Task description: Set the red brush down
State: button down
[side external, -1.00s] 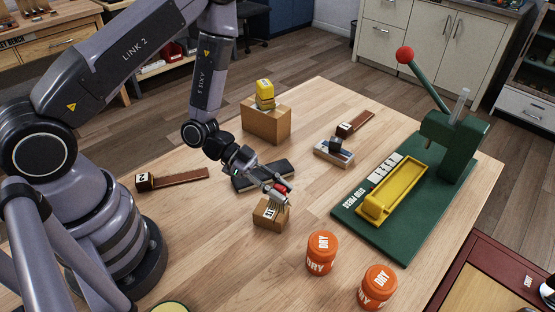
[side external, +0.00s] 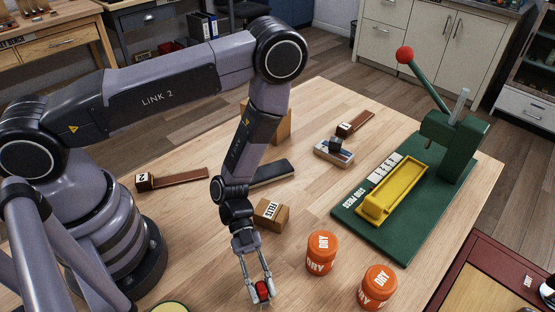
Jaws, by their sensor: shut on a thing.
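My gripper (side external: 261,285) is in the front part of the side external view, pointing down, left of the orange jars. It is shut on a small red thing (side external: 263,291), which I take to be the red brush; only its red part shows between the fingertips. The rest of it is hidden or too small to make out. I cannot tell whether it touches the wooden table (side external: 215,270).
A FELTS box (side external: 271,214) is just behind my gripper. A green press (side external: 375,235) with a yellow tray (side external: 393,193) stands at right. The table left of my gripper is clear.

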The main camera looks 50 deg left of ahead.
jog(key=shift+f, duration=0.25)
jog(key=shift+f, duration=0.15)
jog(key=c, duration=1)
grip_release()
